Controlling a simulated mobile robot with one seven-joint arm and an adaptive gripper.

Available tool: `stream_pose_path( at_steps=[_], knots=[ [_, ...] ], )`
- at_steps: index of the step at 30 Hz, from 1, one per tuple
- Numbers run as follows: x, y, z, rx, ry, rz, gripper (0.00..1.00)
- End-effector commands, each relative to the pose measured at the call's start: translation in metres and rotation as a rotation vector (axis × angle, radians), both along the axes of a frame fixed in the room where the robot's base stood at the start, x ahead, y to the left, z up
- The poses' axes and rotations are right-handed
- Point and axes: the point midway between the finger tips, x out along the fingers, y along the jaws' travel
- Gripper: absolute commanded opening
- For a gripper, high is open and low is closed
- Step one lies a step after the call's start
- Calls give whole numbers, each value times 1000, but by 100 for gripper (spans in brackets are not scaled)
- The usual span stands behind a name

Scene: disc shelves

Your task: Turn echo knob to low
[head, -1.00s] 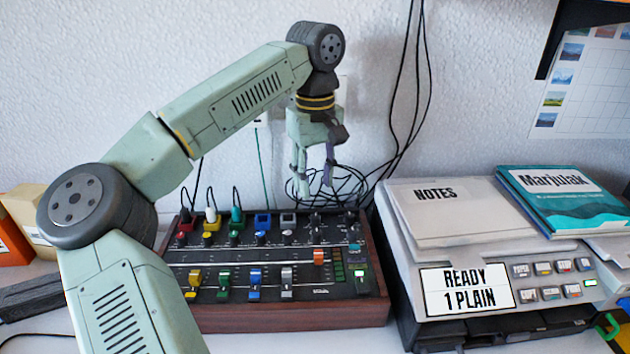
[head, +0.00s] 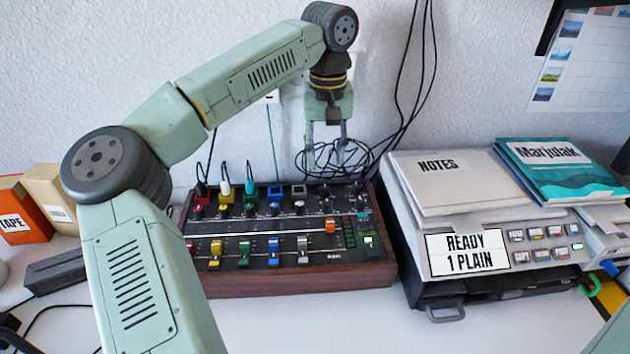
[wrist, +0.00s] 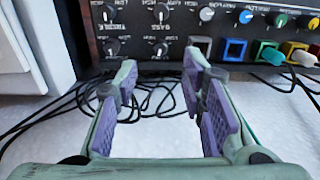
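The mixer (head: 290,285) is a wood-sided black panel with faders and knobs. A group of small black knobs (head: 325,197) sits at its upper right; they show upside down at the top left of the wrist view (wrist: 112,46). The small labels there are hard to read, and I cannot tell which is the echo knob. My gripper (head: 327,158) hangs behind the mixer's back edge, near these knobs. In the wrist view its purple-padded fingers (wrist: 158,75) are apart with nothing between them, short of the knobs and not touching them.
Black cables (head: 350,160) lie coiled behind the mixer, below my fingers. Coloured plugs and sockets (head: 250,190) line the mixer's back left. A grey machine (head: 412,225) with notes on it stands right. An orange tape box (head: 22,215) stands left.

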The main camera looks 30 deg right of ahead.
Motion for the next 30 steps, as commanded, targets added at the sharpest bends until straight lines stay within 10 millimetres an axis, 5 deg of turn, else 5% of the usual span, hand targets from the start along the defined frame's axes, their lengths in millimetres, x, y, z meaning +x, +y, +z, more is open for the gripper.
stream_pose_path(
  at_steps=[12,25,30],
  knots=[
    [0,1,-71,1,2,2,37],
    [0,1,-82,-1,0,2,37],
    [0,1,-82,0,1,2,26]
  ],
)
